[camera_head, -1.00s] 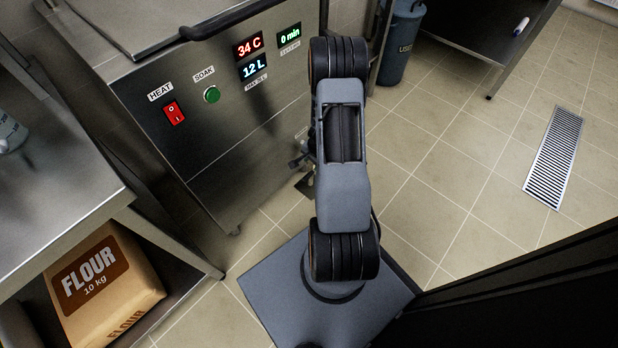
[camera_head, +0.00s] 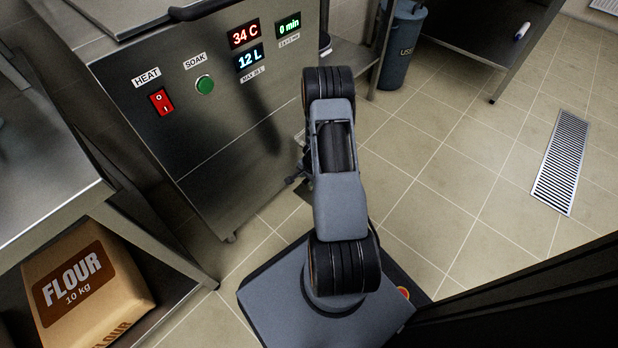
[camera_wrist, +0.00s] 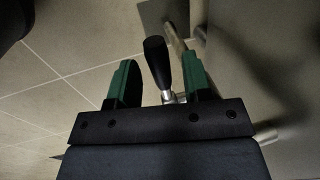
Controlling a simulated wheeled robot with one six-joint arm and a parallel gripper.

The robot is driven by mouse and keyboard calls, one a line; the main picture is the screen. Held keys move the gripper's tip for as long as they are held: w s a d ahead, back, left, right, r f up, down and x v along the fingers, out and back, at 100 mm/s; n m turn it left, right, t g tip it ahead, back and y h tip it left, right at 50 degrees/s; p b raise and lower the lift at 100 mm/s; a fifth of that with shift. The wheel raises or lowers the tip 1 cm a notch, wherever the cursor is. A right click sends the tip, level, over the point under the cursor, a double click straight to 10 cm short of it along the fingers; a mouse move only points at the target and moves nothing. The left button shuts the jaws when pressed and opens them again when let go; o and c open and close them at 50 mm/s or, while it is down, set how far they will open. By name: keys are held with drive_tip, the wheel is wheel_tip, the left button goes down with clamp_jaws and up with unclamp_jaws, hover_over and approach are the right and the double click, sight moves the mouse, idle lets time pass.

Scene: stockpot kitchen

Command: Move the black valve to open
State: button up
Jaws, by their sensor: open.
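The black valve handle (camera_wrist: 156,60) shows in the wrist view as a rounded black lever on a silver stem, beside a metal pipe (camera_wrist: 178,42). My gripper (camera_wrist: 160,66) is open, with its two green-padded fingers on either side of the lever in the picture. The lever appears nearer the right finger, with a gap to the left one. I cannot tell whether it touches either finger or how deep it sits between them. In the head view my arm hides most of the valve area at the lower right of the steel cooker (camera_head: 215,150).
The cooker panel has a red heat switch (camera_head: 161,102), a green soak button (camera_head: 204,84) and displays reading 34 C, 12 L and 0 min. A steel shelf unit (camera_head: 50,205) with a flour bag (camera_head: 85,290) stands at the left. Tiled floor is clear right of my arm, around a drain grate (camera_head: 562,160).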

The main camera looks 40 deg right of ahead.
drive_tip(key=shift+c, duration=0.4)
clamp_jaws()
drive_tip(key=shift+r, duration=0.15)
